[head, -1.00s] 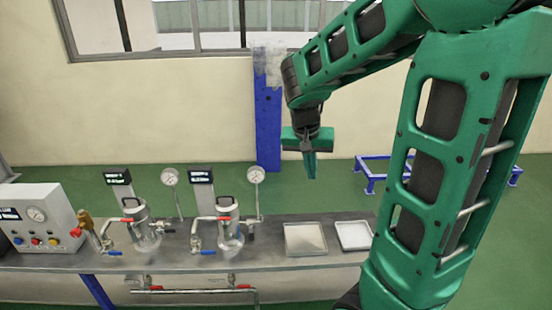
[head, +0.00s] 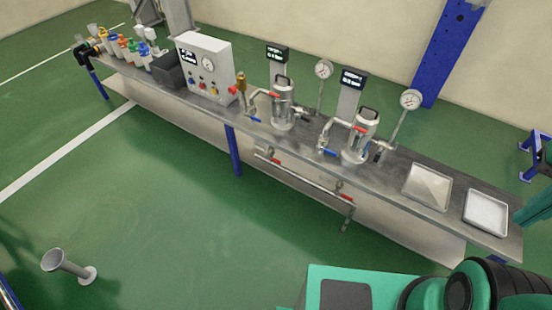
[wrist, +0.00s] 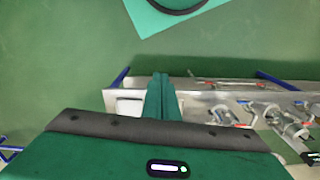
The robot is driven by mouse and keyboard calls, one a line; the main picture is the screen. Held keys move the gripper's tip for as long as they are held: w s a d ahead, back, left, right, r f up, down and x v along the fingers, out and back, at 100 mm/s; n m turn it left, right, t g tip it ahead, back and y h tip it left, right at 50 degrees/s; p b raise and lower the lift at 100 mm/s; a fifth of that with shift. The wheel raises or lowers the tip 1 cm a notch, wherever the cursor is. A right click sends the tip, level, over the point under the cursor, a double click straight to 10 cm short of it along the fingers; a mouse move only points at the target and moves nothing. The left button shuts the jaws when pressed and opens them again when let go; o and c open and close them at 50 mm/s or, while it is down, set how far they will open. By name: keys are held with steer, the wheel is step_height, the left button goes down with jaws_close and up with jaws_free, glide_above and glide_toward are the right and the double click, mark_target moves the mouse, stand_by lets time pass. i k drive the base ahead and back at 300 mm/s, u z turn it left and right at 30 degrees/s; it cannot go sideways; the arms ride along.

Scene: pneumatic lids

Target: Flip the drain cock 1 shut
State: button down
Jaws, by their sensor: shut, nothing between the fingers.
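Two metal vessels stand on the bench: the left one (head: 284,108) and the right one (head: 361,135). Each has a red-handled valve near its top and a blue-handled valve low beside it: the left blue handle (head: 254,119) and the right blue handle (head: 329,153). Under the bench edge, small red handles (head: 274,160) (head: 340,196) sit on the drain piping. Which handle is drain cock 1 cannot be read. My gripper (wrist: 163,78) is shut and empty in the wrist view, its fingers overlapping the tray end of the bench, apart from the valves.
Two shallow trays (head: 428,187) (head: 487,213) lie at the bench's right end. A control box (head: 206,69) and coloured bottles (head: 122,45) stand further left. A drain pipe (head: 300,182) runs below the bench. A grey funnel-like stand (head: 70,266) is on the open green floor in front.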

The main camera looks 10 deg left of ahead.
mark_target(276, 161)
steer(key=z, duration=0.05)
steer(key=i, duration=0.9)
steer(key=u, duration=1.05)
